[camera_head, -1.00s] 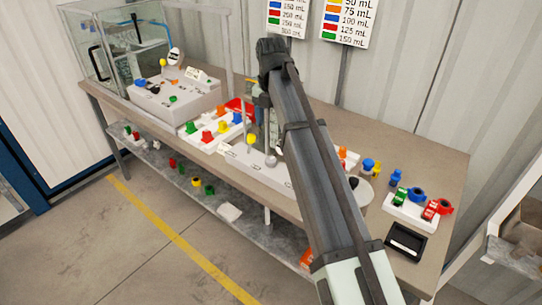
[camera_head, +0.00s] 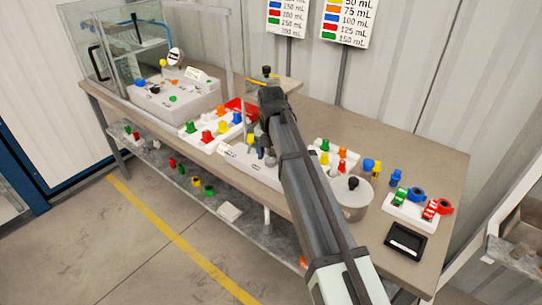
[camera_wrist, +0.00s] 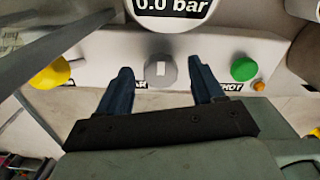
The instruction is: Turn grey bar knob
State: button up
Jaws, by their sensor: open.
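The grey knob (camera_wrist: 160,72) shows in the wrist view on the front of a white panel, below a round gauge (camera_wrist: 172,10) reading 0.0 bar. A pale mark shows on its face. My gripper (camera_wrist: 160,68) is open, with one dark finger to the left of the knob and the other to its right. Gaps show between the knob and both fingers in this view; depth to it is hard to judge. In the head view, my arm hides most of the white pump unit (camera_head: 240,165) and the grey knob cannot be made out there.
A yellow knob (camera_wrist: 50,74) lies left of the grey one, and a green knob (camera_wrist: 243,69) with a small orange button (camera_wrist: 259,87) lies right. A tray of coloured parts (camera_head: 208,140) stands left of the unit. A black tablet (camera_head: 405,242) lies at the bench's right.

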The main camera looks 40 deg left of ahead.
jog(key=shift+f, duration=0.2)
jog(key=shift+c, duration=0.5)
jog(key=c, duration=1)
jog(key=shift+o, duration=0.2)
